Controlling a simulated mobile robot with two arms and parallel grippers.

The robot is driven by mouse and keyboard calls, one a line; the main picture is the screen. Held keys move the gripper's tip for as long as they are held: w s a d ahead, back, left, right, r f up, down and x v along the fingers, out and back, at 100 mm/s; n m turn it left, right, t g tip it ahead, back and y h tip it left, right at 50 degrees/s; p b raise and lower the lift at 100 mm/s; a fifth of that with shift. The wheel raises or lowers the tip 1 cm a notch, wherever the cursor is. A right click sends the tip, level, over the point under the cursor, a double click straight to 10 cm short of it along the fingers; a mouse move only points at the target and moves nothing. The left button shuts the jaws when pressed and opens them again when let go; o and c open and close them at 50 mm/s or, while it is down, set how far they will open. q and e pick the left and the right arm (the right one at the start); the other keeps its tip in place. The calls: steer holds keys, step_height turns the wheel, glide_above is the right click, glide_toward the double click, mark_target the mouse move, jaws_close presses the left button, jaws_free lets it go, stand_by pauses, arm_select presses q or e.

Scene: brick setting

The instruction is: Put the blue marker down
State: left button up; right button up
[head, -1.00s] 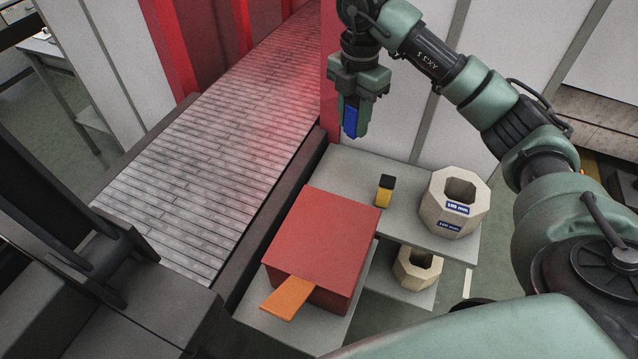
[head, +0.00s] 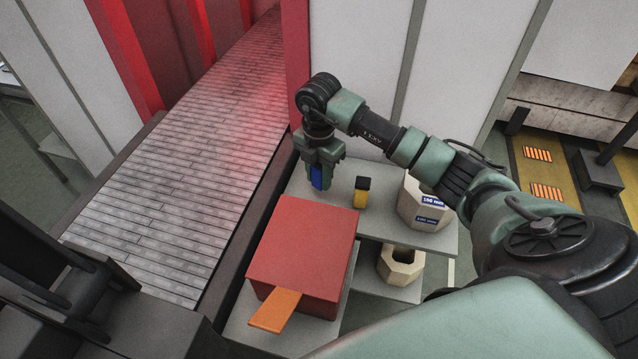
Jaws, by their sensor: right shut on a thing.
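The blue marker (head: 317,177) is held in my right gripper (head: 319,180). The gripper points down over the back left part of the grey shelf top (head: 335,207), behind the red box. Only part of the blue marker shows between the fingers. I cannot tell whether its lower end touches the shelf. My left gripper is not in view.
A red box (head: 305,240) with an orange strip (head: 275,311) stands in front. A yellow and black block (head: 361,192) stands right of the gripper. An octagonal block (head: 410,205) stands further right, a similar one (head: 400,266) below. A slatted conveyor (head: 185,180) runs along the left.

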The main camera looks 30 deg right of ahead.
mark_target(319, 186)
step_height(319, 186, down, 4)
steer(key=shift+r, duration=0.2)
steer(key=shift+f, duration=0.15)
steer(key=o, duration=1)
